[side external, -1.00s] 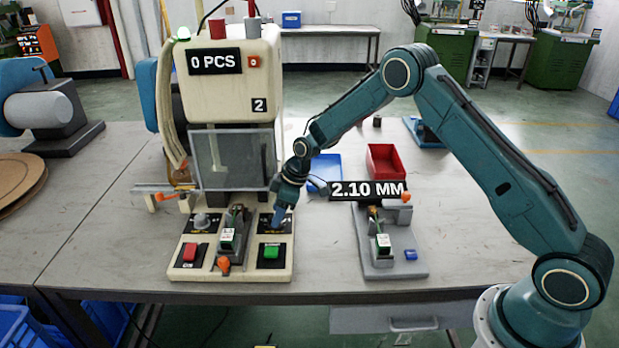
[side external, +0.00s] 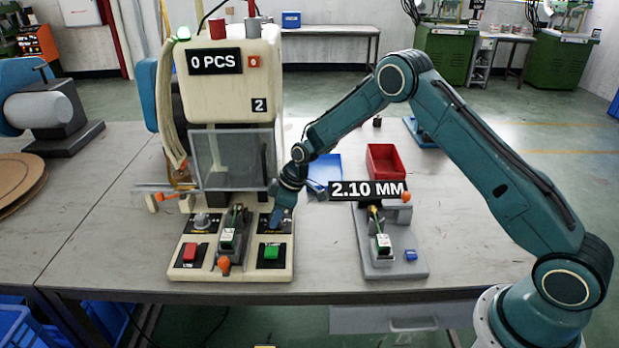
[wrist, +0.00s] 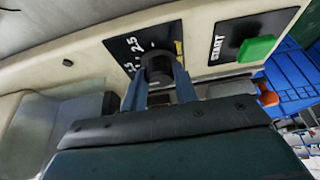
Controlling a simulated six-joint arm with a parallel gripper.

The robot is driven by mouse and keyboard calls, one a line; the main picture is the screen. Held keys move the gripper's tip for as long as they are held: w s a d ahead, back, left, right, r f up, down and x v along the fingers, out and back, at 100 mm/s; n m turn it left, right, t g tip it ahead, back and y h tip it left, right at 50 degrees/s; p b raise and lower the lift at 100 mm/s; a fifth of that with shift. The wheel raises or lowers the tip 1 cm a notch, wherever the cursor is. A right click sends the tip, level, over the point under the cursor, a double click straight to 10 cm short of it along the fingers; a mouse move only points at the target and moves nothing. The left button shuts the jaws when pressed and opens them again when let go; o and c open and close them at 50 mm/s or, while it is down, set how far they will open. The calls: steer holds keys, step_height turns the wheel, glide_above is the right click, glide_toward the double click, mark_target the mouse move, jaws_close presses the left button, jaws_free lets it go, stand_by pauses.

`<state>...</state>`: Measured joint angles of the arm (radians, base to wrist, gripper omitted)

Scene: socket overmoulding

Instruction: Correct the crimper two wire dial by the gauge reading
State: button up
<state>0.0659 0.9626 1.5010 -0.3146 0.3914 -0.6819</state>
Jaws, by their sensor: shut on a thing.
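The crimper (side external: 240,90) stands on the bench, cream-coloured, with a "0 PCS" display (side external: 215,61) and a "2" label. My gripper (side external: 279,218) reaches down to the right dial plate on its front panel. In the wrist view my gripper (wrist: 155,85) is shut on a dark round dial knob (wrist: 157,66). White numbers and a yellow mark show on the plate (wrist: 130,45) around it; the exact setting is hard to read. The gauge (side external: 390,240) stands to the right with a green-wired part in it, and its display (side external: 367,191) reads 2.10 MM.
A green START button (side external: 271,252) sits just in front of the dial, and a red button (side external: 190,252) is at the panel's left. Another knob (side external: 203,221) is at the left. A red bin (side external: 385,160) and a blue tray (side external: 325,170) stand behind the gauge.

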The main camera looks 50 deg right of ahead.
steer(key=shift+m, duration=0.4)
steer(key=m+h, duration=0.1)
steer(key=m, duration=0.1)
steer(key=m+t+h, duration=0.1)
steer(key=m, duration=0.2)
steer(key=shift+a, duration=0.2)
steer(key=m+h, duration=0.2)
steer(key=m, duration=0.4)
steer(key=shift+a, duration=0.1)
steer(key=o, duration=1)
steer(key=shift+s+r, duration=0.1)
steer(key=shift+r, duration=0.05)
